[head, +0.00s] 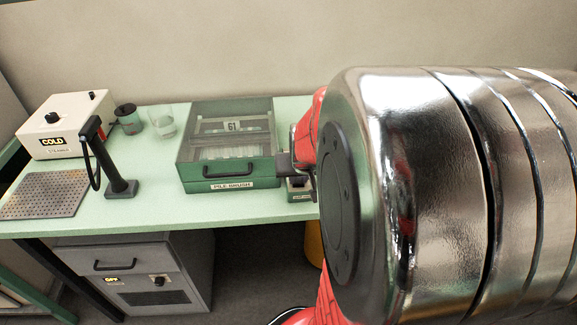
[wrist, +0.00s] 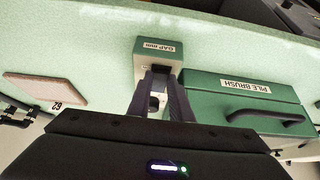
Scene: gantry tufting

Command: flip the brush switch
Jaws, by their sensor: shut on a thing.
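The pile brush unit is a green box (head: 216,173) with a clear lid, a front handle and a PILE BRUSH label. It shows at right in the wrist view (wrist: 235,100). A small green box labelled GAP mm (wrist: 156,46) stands beside it, partly behind my gripper in the head view (head: 299,196). My gripper (wrist: 160,78) reaches down over this small box. Its two dark fingers are shut on a small part there, mostly hidden between them. In the head view my gripper (head: 290,167) is at the brush unit's right side. I cannot make out a brush switch.
On the green bench (head: 155,200) at left are a white steamer (head: 66,125) reading COLD, a perforated plate (head: 42,195), a black stand (head: 121,188), a dark cup (head: 128,119) and a clear glass (head: 162,122). A grey cabinet (head: 150,275) reading OFF stands below.

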